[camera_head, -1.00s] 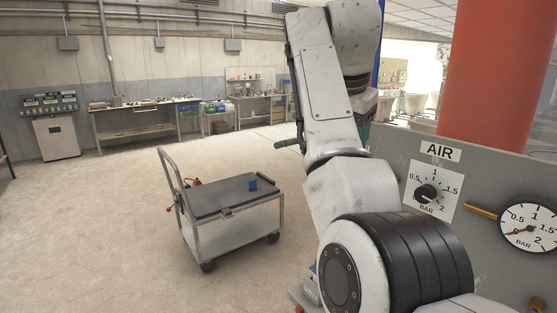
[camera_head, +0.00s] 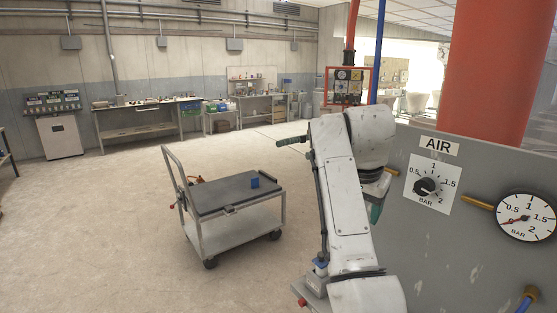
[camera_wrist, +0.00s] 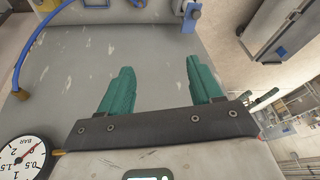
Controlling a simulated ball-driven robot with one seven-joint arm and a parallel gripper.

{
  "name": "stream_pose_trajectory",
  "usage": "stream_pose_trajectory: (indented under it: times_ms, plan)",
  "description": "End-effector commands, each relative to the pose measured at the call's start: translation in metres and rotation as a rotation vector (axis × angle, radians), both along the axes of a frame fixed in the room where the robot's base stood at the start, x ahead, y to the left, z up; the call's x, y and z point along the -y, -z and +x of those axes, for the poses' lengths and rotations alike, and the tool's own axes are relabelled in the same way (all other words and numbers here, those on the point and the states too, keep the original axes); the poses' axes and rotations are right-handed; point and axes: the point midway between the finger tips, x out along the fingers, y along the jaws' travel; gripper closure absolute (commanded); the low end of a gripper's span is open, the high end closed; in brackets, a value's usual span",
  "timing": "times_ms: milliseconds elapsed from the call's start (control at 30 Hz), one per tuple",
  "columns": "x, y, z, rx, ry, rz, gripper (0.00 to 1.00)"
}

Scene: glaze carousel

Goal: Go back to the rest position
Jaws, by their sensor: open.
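My gripper (camera_wrist: 160,88) shows in the wrist view as two green fingers held well apart, with nothing between them. Behind the fingers is the grey face of a panel (camera_wrist: 75,65). In the head view my white arm is folded low in front of that grey panel (camera_head: 395,235), and a green fingertip shows beside the arm, mostly hidden. The panel carries a dial marked AIR (camera_head: 431,186) with a black knob. A round pressure gauge (camera_head: 525,217) sits to its right, and also shows in the wrist view (camera_wrist: 22,160).
A grey cart (camera_head: 237,240) with a small blue block (camera_head: 254,182) stands left of my arm. A red column (camera_head: 490,75) rises behind the panel. A blue hose (camera_wrist: 30,50) runs by the panel. Workbenches (camera_head: 150,106) line the far wall. The floor at left is clear.

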Motion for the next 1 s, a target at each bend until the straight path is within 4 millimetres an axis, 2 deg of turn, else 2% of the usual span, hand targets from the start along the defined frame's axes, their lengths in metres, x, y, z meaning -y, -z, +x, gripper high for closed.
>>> stream_pose_trajectory:
  times_ms: [33, 200, 367, 500, 667, 800, 1000]
  plan:
    - [0.009, 0.031, -0.008, -0.019, -0.012, -0.01, 0.36]
    - [0.034, 0.114, -0.04, -0.058, -0.074, -0.037, 0.36]
    - [0.056, 0.185, -0.082, -0.096, -0.139, -0.058, 0.36]
    - [0.073, 0.239, -0.128, -0.128, -0.199, -0.071, 0.36]
    - [0.088, 0.292, -0.188, -0.167, -0.271, -0.077, 0.36]
    - [0.097, 0.329, -0.247, -0.199, -0.337, -0.077, 0.36]
    - [0.104, 0.365, -0.335, -0.24, -0.433, -0.067, 0.36]
